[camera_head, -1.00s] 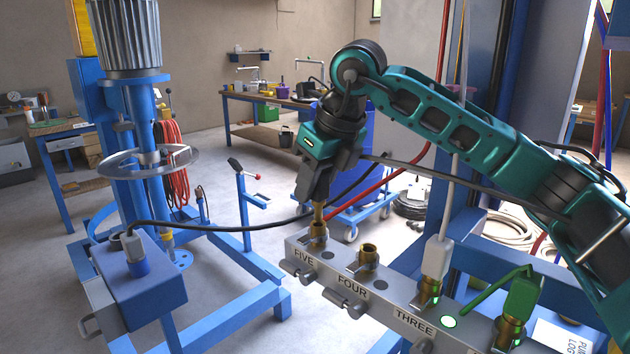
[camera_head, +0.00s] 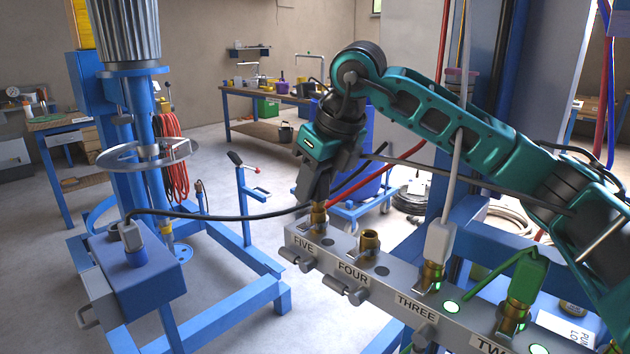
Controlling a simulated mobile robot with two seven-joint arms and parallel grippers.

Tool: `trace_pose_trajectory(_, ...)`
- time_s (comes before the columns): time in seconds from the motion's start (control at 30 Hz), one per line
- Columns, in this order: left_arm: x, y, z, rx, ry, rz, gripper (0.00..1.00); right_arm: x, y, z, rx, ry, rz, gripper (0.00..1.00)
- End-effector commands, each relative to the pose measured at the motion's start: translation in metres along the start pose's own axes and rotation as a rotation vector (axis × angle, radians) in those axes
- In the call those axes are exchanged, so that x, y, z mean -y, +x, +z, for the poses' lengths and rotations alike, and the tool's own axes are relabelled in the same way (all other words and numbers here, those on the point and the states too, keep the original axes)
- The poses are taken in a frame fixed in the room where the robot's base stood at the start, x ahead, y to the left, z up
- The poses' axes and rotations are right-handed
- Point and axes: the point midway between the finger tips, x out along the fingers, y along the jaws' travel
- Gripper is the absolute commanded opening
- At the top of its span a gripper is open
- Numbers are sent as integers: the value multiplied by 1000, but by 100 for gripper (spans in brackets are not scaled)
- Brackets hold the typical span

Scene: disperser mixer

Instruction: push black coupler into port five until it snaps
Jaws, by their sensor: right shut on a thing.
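My right gripper (camera_head: 314,194) is shut over port five and points down at it. The black coupler between its fingers is mostly hidden and hard to tell from the dark fingers. Brass (camera_head: 319,211) shows just below the fingertips, in line with port five (camera_head: 318,225) at the left end of the grey manifold (camera_head: 383,289). I cannot tell where coupler ends and port begins, or whether it is fully seated. The disc beside port five (camera_head: 325,241) is dark. My left gripper is out of view.
Port four (camera_head: 370,243) is an open brass fitting. A white coupler (camera_head: 439,242) sits on port three and a green coupler (camera_head: 528,270) on port two, with green lights. A black cable (camera_head: 225,216) runs between the blue box (camera_head: 140,268) and my gripper.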

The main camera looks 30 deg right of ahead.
Motion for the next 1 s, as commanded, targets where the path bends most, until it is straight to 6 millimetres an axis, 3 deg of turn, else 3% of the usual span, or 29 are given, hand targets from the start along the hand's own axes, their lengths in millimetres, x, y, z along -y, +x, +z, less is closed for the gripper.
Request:
trace_pose_trajectory(0.5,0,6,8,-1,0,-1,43,0,14,-6,-1,0,2,0)
trace_pose_trajectory(1.0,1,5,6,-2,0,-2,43,-2,12,-5,-2,-3,6,0)
